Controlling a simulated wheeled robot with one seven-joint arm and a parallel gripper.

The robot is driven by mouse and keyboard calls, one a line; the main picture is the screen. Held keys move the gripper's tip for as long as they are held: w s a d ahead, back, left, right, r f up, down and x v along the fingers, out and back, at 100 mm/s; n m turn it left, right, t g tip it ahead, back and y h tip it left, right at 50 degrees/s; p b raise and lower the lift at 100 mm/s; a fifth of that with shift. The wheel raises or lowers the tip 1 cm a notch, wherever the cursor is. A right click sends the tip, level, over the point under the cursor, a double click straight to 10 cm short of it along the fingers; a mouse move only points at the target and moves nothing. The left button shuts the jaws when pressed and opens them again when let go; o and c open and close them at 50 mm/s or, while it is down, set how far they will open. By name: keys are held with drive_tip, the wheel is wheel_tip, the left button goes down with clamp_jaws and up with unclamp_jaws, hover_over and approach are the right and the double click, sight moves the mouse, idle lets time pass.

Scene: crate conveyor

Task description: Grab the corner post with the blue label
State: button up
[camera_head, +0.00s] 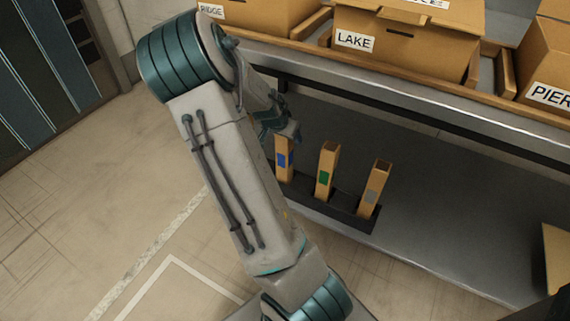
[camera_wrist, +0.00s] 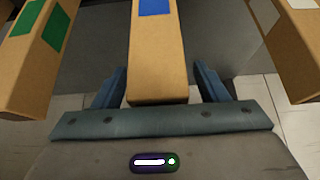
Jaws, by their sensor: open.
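Three brown corner posts stand upright in a row in a dark holder. The post with the blue label (camera_head: 284,165) is the leftmost in the head view, partly hidden behind my arm. In the wrist view this blue-labelled post (camera_wrist: 157,60) is in the middle, its near end between my fingers. My gripper (camera_wrist: 160,88) is open, with one blue finger on each side of the post and a gap visible beside it. In the head view my gripper (camera_head: 282,128) is at the top of that post; its fingertips are hard to make out there.
The green-labelled post (camera_head: 325,172) and grey-labelled post (camera_head: 373,190) stand close by in the dark holder (camera_head: 345,218). Cardboard boxes marked LAKE (camera_head: 400,45) and PIER (camera_head: 548,75) sit on the conveyor behind.

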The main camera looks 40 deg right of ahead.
drive_tip(key=c, duration=1.4)
drive_tip(key=shift+c, duration=0.2)
drive_tip(key=shift+r, duration=0.15)
